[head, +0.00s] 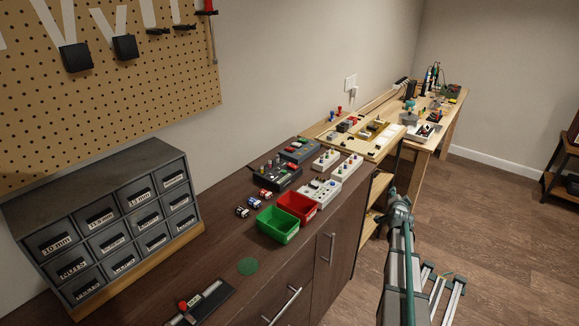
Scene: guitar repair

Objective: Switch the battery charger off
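I cannot tell for sure which thing is the battery charger. On the dark brown counter are a dark unit (276,179) with small coloured parts and a grey-blue unit (301,151) behind it. Pale units with small coloured knobs or parts stand to their right, one of them near the red bin (319,191). Switch positions are too small to read. My arm rises at the lower right, in front of the counter, and its end with my gripper (398,205) is apart from these units. The fingers are too small to tell open from shut.
A red bin (296,205) and green bin (277,226) stand near the counter's front edge. A drawer cabinet (105,232) fills the left. A dark bar with a red knob (183,305) lies in front. Wooden benches (433,133) continue behind. The floor (500,220) at right is mostly clear.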

